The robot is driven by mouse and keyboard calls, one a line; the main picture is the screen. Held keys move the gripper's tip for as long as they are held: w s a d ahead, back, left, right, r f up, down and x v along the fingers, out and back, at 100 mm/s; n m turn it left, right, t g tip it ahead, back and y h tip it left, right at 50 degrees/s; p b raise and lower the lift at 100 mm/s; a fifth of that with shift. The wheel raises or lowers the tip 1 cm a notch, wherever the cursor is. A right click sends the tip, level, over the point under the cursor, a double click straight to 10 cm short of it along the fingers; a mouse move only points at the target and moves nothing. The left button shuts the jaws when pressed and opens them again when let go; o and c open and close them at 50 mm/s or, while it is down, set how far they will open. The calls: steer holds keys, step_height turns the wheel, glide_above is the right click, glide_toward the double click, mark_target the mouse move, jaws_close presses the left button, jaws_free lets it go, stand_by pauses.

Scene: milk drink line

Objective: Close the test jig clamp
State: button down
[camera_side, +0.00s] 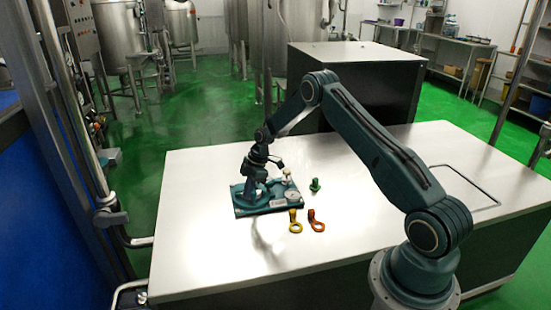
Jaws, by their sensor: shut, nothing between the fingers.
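The test jig is a dark teal base plate (246,209) on the left half of the white table. It carries a round pale dial (292,196) at its right end and a small light-topped part (287,176) behind the dial. My gripper (252,191) is shut and empty, low over the left part of the jig. My wrist and the jig's upright parts overlap in similar dark teal. I cannot tell the clamp's lever apart from them, whether the clamp is open or closed, or whether my gripper touches it.
A green part (315,185) stands right of the jig. A yellow ring-ended part (295,226) and an orange ring-ended part (318,225) lie in front of it. The table's left and front are clear.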

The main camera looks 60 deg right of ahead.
steer(key=shift+w+a, duration=0.25)
steer(key=shift+a, duration=0.2)
steer(key=a, duration=0.1)
steer(key=w+a, duration=0.1)
steer(key=a, duration=0.1)
steer(key=shift+w, duration=0.2)
steer(key=v, duration=1)
steer(key=shift+d, duration=0.3)
steer(key=shift+r, duration=0.1)
